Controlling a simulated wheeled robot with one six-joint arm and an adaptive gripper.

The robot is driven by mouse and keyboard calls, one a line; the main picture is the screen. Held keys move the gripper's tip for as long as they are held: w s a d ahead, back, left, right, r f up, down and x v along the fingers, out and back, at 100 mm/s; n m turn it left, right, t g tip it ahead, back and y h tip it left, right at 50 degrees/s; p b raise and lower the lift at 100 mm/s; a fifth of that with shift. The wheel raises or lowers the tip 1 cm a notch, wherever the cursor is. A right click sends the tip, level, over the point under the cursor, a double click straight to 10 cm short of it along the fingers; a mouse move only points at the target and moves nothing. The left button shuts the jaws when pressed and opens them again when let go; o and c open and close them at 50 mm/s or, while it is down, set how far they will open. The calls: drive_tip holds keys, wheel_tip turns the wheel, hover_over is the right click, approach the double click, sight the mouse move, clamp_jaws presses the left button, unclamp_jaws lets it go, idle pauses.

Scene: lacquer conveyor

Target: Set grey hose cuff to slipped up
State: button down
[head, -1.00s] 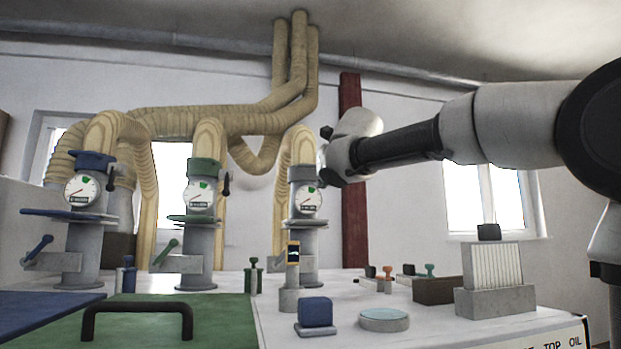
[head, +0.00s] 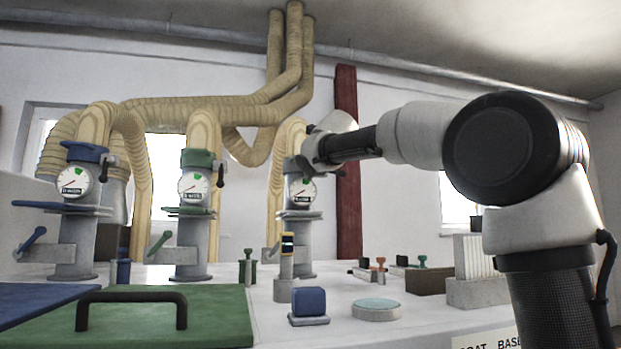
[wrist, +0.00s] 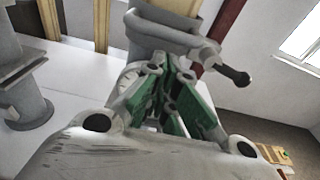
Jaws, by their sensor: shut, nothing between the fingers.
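The grey hose cuff (head: 289,168) sits at the top of the right-hand grey pipe, below the tan hose and above the round gauge (head: 301,191). My gripper (head: 308,166) is beside the cuff at its right and partly covers it. In the wrist view the grey cuff (wrist: 160,22) is just beyond my gripper (wrist: 171,66), with a clamp lever (wrist: 236,76) ending in a black knob at its right. The green-padded fingers are shut and empty. I cannot tell whether they touch the cuff. The cuff's lower side is hidden behind the fingers.
Pipes with a blue cuff (head: 84,152) and a green cuff (head: 197,158) stand to the left. A blue block (head: 308,301), a round pale disc (head: 376,309) and a grey box (head: 470,291) stand on the bench. A green lid (head: 215,318) with a black handle lies in front.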

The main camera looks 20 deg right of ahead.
drive_tip(key=shift+r, duration=0.4)
drive_tip(key=shift+r, duration=2.35)
drive_tip(key=shift+f, duration=0.1)
